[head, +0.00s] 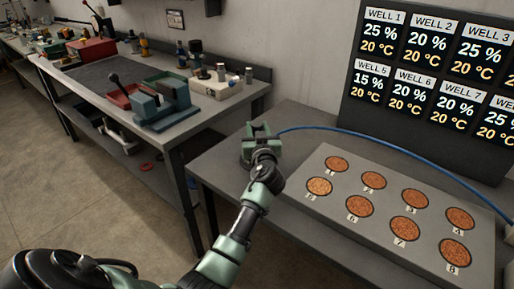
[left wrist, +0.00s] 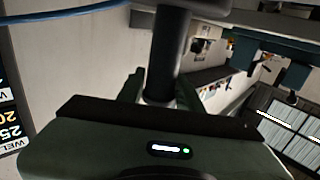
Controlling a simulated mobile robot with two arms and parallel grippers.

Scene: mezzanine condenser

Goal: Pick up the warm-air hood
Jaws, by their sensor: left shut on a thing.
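My left gripper (head: 259,131) is above the left end of the near grey table. In the left wrist view its fingers (left wrist: 160,90) are shut on a dark upright cylinder (left wrist: 170,45), which looks like the stem of the warm-air hood. The rest of the hood is out of that view, and in the head view the gripper mostly hides it. A blue hose (head: 370,141) runs from beside the gripper to the right; a blue hose also crosses the top left of the wrist view (left wrist: 65,16). My right gripper is not in view.
A grey block (head: 335,208) with several numbered wells of orange-brown grains lies right of the gripper. A dark display (head: 430,80) behind lists each well's percentage and temperature. A workbench (head: 190,124) with a vise (head: 162,103) and red tray stands left.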

